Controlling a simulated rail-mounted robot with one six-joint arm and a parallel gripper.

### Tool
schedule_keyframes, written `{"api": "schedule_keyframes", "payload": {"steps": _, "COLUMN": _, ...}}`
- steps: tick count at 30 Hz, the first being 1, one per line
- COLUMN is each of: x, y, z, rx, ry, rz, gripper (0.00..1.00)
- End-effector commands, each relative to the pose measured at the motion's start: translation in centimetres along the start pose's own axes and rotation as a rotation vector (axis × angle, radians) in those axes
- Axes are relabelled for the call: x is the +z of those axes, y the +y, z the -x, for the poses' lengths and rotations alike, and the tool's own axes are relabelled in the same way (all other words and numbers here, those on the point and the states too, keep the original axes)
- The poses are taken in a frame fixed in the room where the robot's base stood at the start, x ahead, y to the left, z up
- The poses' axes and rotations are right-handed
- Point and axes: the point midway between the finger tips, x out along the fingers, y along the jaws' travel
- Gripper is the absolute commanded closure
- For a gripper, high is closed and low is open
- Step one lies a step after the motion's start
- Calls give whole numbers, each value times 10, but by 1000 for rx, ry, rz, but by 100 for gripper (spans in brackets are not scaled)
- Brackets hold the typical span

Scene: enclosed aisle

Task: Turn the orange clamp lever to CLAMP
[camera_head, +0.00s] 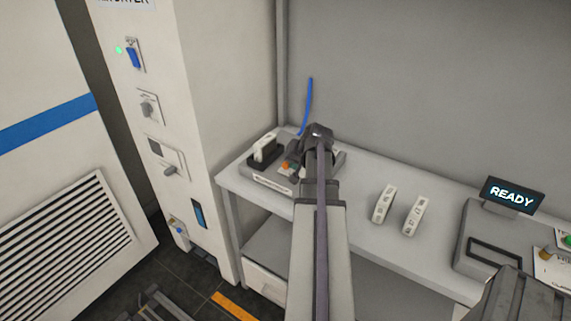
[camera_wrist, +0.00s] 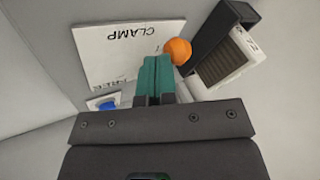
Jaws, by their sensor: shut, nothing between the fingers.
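The clamp lever's round orange knob (camera_wrist: 177,51) shows in the wrist view, on the side of the label plate (camera_wrist: 108,48) nearer the word CLAMP than FREE. The rest of the lever is hidden behind my fingers. My gripper (camera_wrist: 154,62) has its green fingers shut together with nothing between them. The fingertips are just to the left of and below the knob; I cannot tell whether they touch it. In the head view the knob (camera_head: 286,165) is a small orange spot left of my wrist, which hides the fingers.
A pale block (camera_wrist: 228,62) sits in a black holder (camera_wrist: 207,28) close right of the knob. A blue piece (camera_wrist: 102,104) lies left of my fingers. On the bench (camera_head: 350,214), two pale blocks (camera_head: 384,204) (camera_head: 415,215) and a READY display (camera_head: 512,196) stand to the right.

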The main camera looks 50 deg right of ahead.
Motion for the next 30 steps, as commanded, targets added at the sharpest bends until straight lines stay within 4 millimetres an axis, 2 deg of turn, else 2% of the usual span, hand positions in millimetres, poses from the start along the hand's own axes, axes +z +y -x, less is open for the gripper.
{"api": "schedule_keyframes", "payload": {"steps": 3, "x": 1, "y": -8, "z": -3, "rx": -1, "ry": -2, "rz": 2, "gripper": 100}}
{"api": "schedule_keyframes", "payload": {"steps": 11, "x": 0, "y": -8, "z": -4, "rx": -2, "ry": -2, "rz": 3, "gripper": 100}}
{"api": "schedule_keyframes", "payload": {"steps": 26, "x": -3, "y": 7, "z": 2, "rx": -2, "ry": -2, "rz": 4, "gripper": 100}}
{"api": "schedule_keyframes", "payload": {"steps": 30, "x": -5, "y": 11, "z": 10, "rx": -3, "ry": -4, "rz": 6, "gripper": 100}}
